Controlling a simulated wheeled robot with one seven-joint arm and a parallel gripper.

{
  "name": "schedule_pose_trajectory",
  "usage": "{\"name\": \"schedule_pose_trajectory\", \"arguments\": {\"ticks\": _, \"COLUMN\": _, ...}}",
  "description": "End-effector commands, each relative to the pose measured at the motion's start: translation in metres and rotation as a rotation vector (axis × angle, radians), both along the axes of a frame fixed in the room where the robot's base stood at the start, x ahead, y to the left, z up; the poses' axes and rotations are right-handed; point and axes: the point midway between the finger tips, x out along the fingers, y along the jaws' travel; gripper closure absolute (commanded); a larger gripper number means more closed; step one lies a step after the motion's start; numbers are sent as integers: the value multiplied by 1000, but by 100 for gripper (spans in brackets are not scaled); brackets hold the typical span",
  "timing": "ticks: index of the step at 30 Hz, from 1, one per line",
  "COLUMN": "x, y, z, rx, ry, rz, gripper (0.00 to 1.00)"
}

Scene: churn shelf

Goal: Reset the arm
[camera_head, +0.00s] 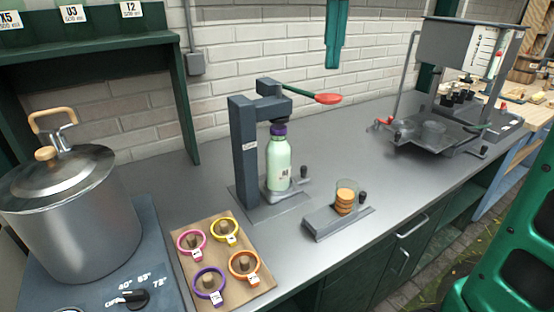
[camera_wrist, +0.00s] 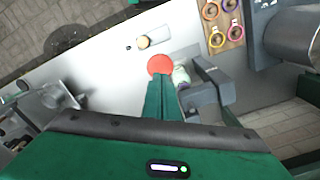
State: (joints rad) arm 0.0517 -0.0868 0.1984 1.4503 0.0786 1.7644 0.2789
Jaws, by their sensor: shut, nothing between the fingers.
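My gripper (camera_wrist: 160,88) has its green fingers pressed together, with nothing between them. In the head view its fingers (camera_head: 335,62) hang down from the top edge, above the red lever handle (camera_head: 327,98). In the wrist view the red handle (camera_wrist: 160,65) shows just past the fingertips, which overlap its edge. I cannot tell the exact gap. The handle belongs to a dark grey press (camera_head: 243,150). A pale green bottle (camera_head: 279,165) with a purple cap stands upright under the press head. In the wrist view the bottle (camera_wrist: 181,74) is partly hidden.
A steel pot (camera_head: 70,215) stands at the left. A wooden board (camera_head: 217,285) holds several coloured rings. A small holder with a glass (camera_head: 346,190) sits in front of the press. A metal stand (camera_head: 440,125) is at the back right. The counter between holder and stand is clear.

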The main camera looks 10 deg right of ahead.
Motion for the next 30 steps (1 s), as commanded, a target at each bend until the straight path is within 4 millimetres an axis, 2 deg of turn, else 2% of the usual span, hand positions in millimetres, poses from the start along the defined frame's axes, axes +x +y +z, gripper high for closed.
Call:
{"name": "schedule_pose_trajectory", "arguments": {"ticks": 5, "x": -1, "y": -3, "z": -4, "rx": -1, "ry": 0, "rz": -6, "gripper": 100}}
{"name": "schedule_pose_trajectory", "arguments": {"ticks": 8, "x": -7, "y": -17, "z": -19, "rx": -5, "ry": 1, "rz": -29, "gripper": 100}}
{"name": "schedule_pose_trajectory", "arguments": {"ticks": 11, "x": -19, "y": -41, "z": -45, "rx": -11, "ry": 1, "rz": -67, "gripper": 100}}
{"name": "schedule_pose_trajectory", "arguments": {"ticks": 17, "x": -62, "y": -100, "z": -120, "rx": -17, "ry": 2, "rz": -165, "gripper": 100}}
{"name": "schedule_pose_trajectory", "arguments": {"ticks": 21, "x": -107, "y": -137, "z": -178, "rx": -15, "ry": 1, "rz": -231, "gripper": 100}}
{"name": "schedule_pose_trajectory", "arguments": {"ticks": 25, "x": -154, "y": -160, "z": -233, "rx": -9, "ry": 2, "rz": -284, "gripper": 100}}
{"name": "schedule_pose_trajectory", "arguments": {"ticks": 30, "x": -206, "y": -172, "z": -288, "rx": 2, "ry": 5, "rz": -328, "gripper": 100}}
